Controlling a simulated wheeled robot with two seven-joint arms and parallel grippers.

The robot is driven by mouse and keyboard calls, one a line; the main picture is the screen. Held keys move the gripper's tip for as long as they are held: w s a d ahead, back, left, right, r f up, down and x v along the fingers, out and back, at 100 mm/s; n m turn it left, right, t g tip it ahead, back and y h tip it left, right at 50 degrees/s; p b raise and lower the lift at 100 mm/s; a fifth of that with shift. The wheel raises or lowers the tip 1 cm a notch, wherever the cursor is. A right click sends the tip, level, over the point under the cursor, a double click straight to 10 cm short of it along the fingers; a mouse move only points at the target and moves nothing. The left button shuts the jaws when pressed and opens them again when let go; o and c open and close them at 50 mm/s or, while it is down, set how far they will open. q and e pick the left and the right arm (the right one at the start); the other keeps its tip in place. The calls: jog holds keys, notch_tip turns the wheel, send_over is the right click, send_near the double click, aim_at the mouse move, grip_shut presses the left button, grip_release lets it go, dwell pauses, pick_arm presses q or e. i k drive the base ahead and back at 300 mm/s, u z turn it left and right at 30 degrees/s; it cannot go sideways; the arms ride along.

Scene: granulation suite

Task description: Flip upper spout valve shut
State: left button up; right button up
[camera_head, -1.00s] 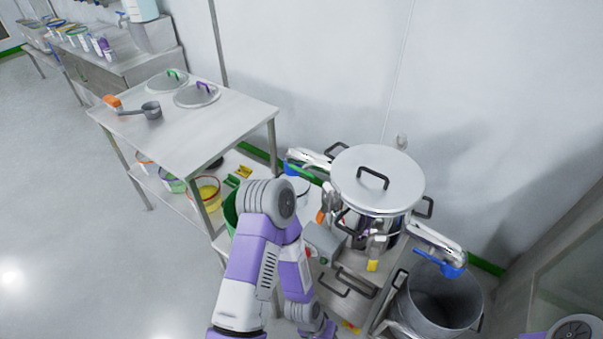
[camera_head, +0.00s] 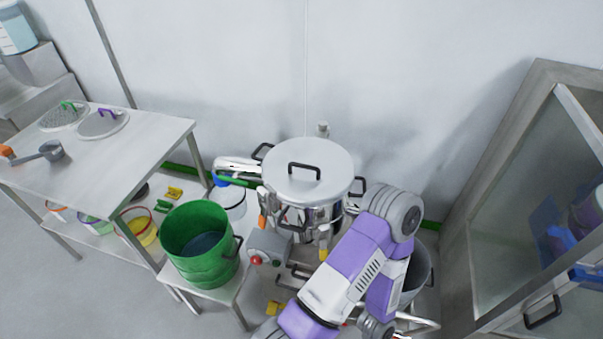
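A steel vessel with a lid (camera_head: 306,178) stands in the middle of the head view. A steel spout (camera_head: 238,163) leaves its left side, with a blue valve handle (camera_head: 219,179) at its outer end, beside a green strip. Whether this valve is open or shut is unclear. The spout on the vessel's right side is hidden behind my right arm, which crosses in front of the vessel's lower right. My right gripper is not visible. My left arm and gripper are out of view.
A green bucket (camera_head: 200,245) stands on a low stand, front left of the vessel. A control box (camera_head: 268,245) with a red button is beside it. A grey bin (camera_head: 419,270) is partly behind my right arm. A steel table (camera_head: 125,150) is left, a glass-doored cabinet (camera_head: 545,190) right.

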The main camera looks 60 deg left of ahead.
aim_at(235, 179)
jog(key=z, duration=0.55)
jog(key=k, duration=1.1)
jog(key=u, duration=0.95)
